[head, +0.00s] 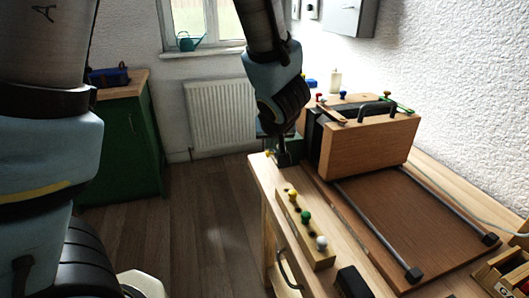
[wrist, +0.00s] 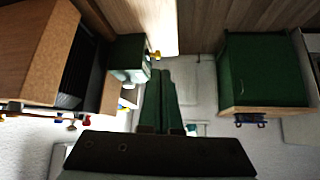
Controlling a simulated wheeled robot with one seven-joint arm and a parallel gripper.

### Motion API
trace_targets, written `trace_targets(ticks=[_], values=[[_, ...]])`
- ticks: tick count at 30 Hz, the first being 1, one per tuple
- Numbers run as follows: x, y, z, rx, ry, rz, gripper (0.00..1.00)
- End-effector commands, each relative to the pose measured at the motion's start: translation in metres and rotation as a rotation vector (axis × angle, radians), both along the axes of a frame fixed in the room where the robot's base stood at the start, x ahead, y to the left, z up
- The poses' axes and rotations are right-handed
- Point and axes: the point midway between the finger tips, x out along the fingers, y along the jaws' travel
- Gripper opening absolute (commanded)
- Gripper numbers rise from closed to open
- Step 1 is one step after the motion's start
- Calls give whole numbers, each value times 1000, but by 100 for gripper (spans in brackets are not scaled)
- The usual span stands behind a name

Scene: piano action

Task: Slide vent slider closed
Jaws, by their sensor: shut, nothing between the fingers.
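A dark green box (wrist: 128,58) with a small yellow knob (wrist: 155,56) on its side stands just left of my gripper (wrist: 160,72) in the wrist view. The yellow knob also shows in the head view (head: 267,153), at the bench's left edge. I cannot tell for sure whether this knob belongs to the vent slider; no vent slots show clearly.
A wooden block with a black handle (head: 356,147) sits on two dark rails over a brown board (head: 411,215), right of my gripper. A strip with coloured knobs (head: 303,228) lies on the bench in front. A green cabinet (head: 122,150) stands left; open floor lies between.

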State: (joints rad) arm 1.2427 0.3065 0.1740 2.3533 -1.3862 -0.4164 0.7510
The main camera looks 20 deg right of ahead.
Motion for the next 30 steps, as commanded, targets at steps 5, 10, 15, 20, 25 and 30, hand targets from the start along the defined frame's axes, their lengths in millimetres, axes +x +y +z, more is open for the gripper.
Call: trace_targets(ticks=[5,10,15,20,25,30], values=[[6,-2,-9,1,1,1,0],[23,-7,-32,2,0,1,0],[45,-16,-59,1,1,2,0],[64,-23,-82,2,1,1,0],[85,-31,-88,0,1,1,0],[94,-35,-92,-1,1,0,0]])
